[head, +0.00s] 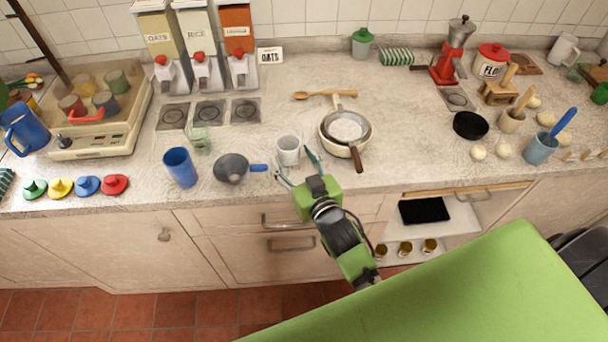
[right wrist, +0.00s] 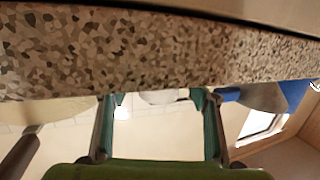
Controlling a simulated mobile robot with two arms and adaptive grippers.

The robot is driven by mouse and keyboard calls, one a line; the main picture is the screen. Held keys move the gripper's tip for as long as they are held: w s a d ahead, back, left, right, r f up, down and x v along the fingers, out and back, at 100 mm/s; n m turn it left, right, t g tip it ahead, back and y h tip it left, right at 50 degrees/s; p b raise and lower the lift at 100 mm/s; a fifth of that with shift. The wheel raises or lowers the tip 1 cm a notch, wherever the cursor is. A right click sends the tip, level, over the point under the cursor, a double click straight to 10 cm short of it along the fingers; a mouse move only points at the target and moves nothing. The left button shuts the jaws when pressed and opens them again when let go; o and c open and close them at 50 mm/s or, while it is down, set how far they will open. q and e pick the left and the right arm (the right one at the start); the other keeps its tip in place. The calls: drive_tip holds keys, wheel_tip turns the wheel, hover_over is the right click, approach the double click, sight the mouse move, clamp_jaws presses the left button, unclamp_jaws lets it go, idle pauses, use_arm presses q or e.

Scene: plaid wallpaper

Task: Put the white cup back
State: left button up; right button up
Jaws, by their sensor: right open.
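The white cup (head: 288,150) stands upright on the counter between the grey funnel and the pan. My right gripper (head: 297,167) is open at the counter's front edge, its fingers pointing toward the cup. In the right wrist view the picture is upside down, and part of a white thing, apparently the cup (right wrist: 160,97), shows between the two open fingertips (right wrist: 158,104). I cannot tell whether the fingers touch it. A second white mug (head: 563,48) is at the far right back. My left gripper is not in view.
A pan with a sieve (head: 357,146) is close on the right.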

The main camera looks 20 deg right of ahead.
drive_tip(key=s, duration=0.5)
drive_tip(key=s+r+b, duration=0.1)
drive_tip(key=s, duration=0.1)
drive_tip(key=shift+s+d, duration=0.1)
drive_tip(key=shift+s, duration=0.25)
drive_tip(key=shift+s+r, duration=0.2)
drive_tip(key=shift+s, duration=0.35)
drive_tip(key=shift+f, duration=0.1)
